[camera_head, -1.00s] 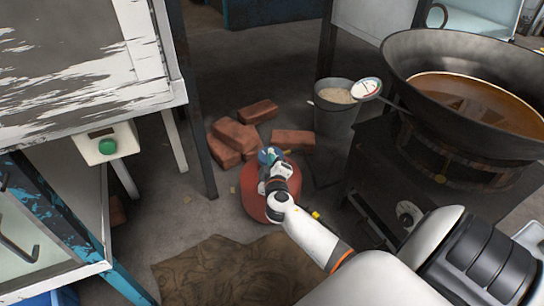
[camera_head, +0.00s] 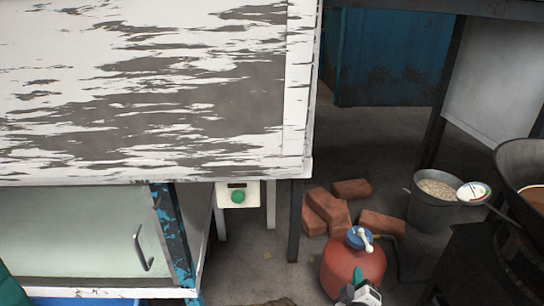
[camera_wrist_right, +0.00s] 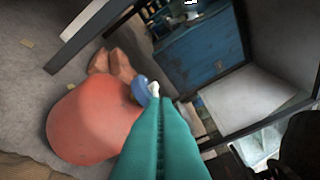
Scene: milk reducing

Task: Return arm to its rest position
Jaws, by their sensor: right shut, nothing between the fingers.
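My right gripper (camera_head: 362,290) shows at the bottom edge of the head view, in front of the red gas cylinder (camera_head: 352,268). Only its tip end shows there; the rest of the arm is out of frame. In the right wrist view its teal fingers (camera_wrist_right: 162,108) are closed together with nothing between them. The cylinder fills the left of that view, with its blue valve and white handle (camera_wrist_right: 153,90) just beyond the fingertips. I cannot tell whether they touch. My left gripper is not in view; a teal patch sits at the lower left corner.
A white weathered table (camera_head: 150,90) covers the upper left, above a glass-fronted cabinet (camera_head: 80,235). A green button box (camera_head: 238,195) hangs below it. Grey floor lies between.

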